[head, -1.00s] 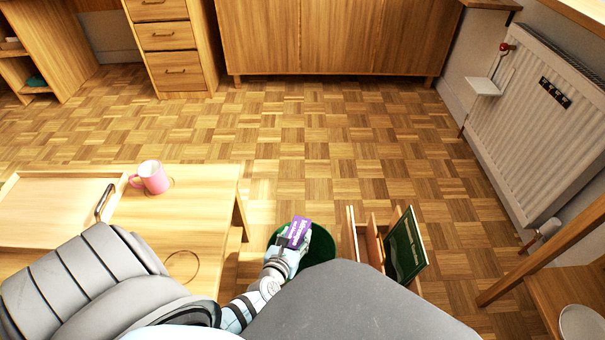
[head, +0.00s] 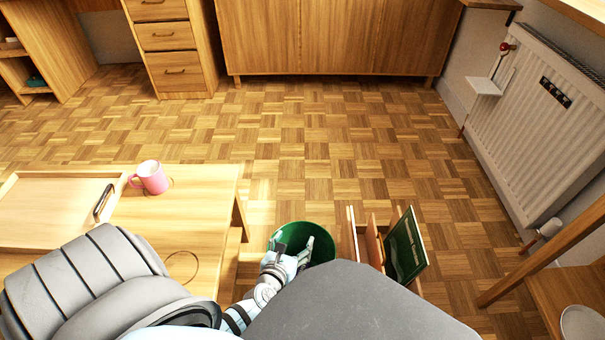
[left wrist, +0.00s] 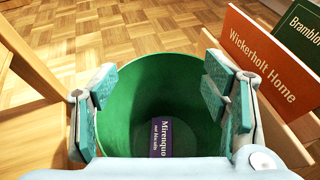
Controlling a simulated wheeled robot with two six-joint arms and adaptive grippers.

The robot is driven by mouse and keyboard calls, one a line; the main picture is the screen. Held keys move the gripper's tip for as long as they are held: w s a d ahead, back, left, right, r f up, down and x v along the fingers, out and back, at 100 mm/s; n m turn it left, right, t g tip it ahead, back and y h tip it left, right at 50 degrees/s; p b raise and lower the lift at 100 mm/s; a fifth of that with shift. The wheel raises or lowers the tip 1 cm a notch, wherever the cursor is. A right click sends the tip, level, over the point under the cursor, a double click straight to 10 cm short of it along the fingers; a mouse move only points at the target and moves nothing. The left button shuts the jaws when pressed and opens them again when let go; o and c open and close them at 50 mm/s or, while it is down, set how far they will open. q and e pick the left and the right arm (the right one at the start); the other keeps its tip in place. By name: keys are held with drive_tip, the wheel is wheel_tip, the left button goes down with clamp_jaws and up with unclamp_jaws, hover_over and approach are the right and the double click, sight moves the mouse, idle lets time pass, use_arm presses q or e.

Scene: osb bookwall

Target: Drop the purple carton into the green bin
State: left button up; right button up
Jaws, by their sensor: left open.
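The green bin (head: 318,238) stands on the floor just right of the low table, and its opening fills the middle of the left wrist view (left wrist: 150,75). The purple carton (left wrist: 162,138) lies inside the bin, towards the near side in the left wrist view, its lower part cut off by my gripper's body. In the head view the carton cannot be seen. My left gripper (head: 293,246) is over the bin, its fingers apart on either side of the opening (left wrist: 160,100), with nothing between them. My right gripper is not in view.
A low table (head: 215,190) with a pink mug (head: 152,178) and a tray (head: 55,205) is on the left. A wooden rack (head: 372,240) holding a green book (head: 406,248) and an orange book (left wrist: 270,65) stands right of the bin. The floor beyond is clear.

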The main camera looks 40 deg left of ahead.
use_arm(q)
drive_tip(key=v, duration=1)
